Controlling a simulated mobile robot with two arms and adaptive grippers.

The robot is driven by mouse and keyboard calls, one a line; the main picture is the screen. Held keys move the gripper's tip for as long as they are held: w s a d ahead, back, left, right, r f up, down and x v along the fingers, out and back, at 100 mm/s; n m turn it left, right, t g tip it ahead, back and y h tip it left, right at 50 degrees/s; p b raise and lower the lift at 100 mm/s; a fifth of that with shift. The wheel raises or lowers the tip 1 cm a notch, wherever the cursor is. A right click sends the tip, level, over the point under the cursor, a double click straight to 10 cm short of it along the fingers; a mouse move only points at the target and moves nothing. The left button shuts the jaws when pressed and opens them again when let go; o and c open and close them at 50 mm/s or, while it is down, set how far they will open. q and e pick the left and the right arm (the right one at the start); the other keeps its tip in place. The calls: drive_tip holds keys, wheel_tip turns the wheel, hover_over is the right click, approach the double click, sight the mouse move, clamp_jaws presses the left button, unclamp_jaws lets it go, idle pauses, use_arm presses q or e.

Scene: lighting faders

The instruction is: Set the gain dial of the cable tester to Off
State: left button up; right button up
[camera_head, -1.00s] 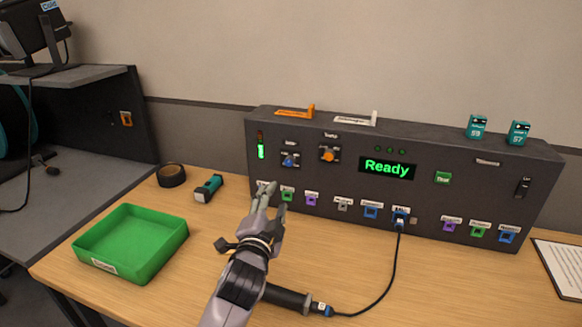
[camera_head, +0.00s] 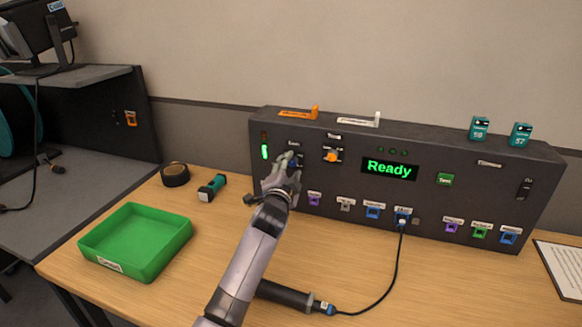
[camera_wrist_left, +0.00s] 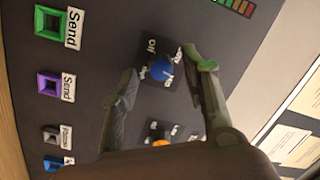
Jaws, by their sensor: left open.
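The cable tester (camera_head: 440,207) is a dark box standing on the wooden table, with a lit green "Ready" display (camera_head: 389,169). Its blue dial (camera_wrist_left: 161,68) has a label plate around it with "Off" readable at one corner; in the left wrist view it sits between the open fingers of my left gripper (camera_wrist_left: 165,78). I cannot tell whether the fingers touch it. In the head view my left gripper (camera_head: 284,168) is at the panel's left part and hides most of that dial. An orange dial (camera_head: 332,156) is to its right. My right gripper is not in view.
Several coloured sockets line the panel's lower edge, and a black cable (camera_head: 395,270) is plugged into one. A black handle-like tool (camera_head: 285,294) lies under my left arm. A green tray (camera_head: 137,242), a black roll (camera_head: 175,174) and a teal-and-black item (camera_head: 212,187) are at left.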

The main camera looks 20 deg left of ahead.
use_arm(q)
drive_tip(key=shift+w, duration=0.6)
clamp_jaws()
